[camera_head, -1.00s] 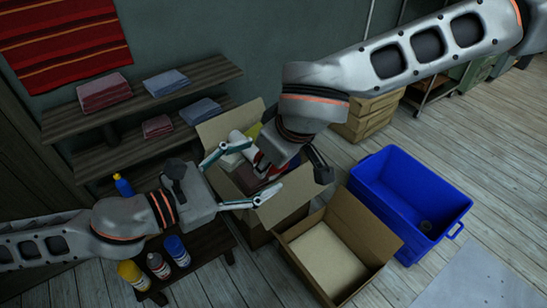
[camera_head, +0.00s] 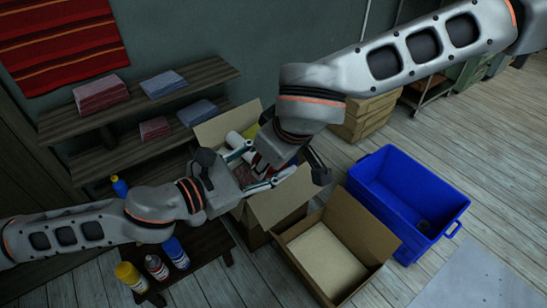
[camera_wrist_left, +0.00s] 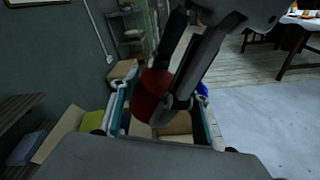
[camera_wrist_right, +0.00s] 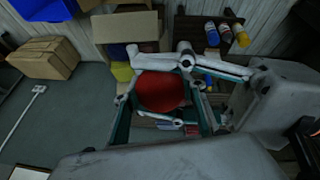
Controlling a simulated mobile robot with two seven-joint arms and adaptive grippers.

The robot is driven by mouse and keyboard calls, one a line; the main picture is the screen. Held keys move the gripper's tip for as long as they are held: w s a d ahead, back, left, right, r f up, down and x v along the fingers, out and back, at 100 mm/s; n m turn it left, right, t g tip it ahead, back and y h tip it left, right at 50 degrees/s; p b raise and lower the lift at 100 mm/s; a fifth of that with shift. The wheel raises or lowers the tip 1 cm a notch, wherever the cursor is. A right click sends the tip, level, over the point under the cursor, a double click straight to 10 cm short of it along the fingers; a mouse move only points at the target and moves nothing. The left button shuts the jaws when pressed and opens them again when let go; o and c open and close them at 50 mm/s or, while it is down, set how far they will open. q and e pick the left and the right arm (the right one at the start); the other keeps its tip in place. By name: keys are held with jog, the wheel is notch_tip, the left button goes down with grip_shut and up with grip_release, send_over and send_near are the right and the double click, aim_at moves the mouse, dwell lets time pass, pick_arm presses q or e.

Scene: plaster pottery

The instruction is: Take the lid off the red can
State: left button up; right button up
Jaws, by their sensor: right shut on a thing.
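The red can shows as a dark red rounded shape (camera_wrist_right: 161,91) in the right wrist view, between the fingers of my right gripper (camera_wrist_right: 158,60), which is shut on it. In the left wrist view the can (camera_wrist_left: 148,98) hangs from my right gripper, whose grey finger crosses its side. My left gripper (camera_wrist_left: 161,90) is open, with one finger on either side of the can. In the head view my left gripper (camera_head: 265,163) is close under my right gripper, which mostly hides the can. I cannot make out the lid's edge.
An open cardboard box (camera_head: 282,203) with several things in it stands below the grippers. Another open box (camera_head: 325,262) and a blue crate (camera_head: 437,208) stand to the right. A low dark bench with several bottles (camera_head: 156,267) is at lower left; shelves with towels (camera_head: 100,94) are behind.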

jog(key=o, duration=1.3)
jog(key=shift+a, duration=0.1)
jog(key=shift+r, duration=0.15)
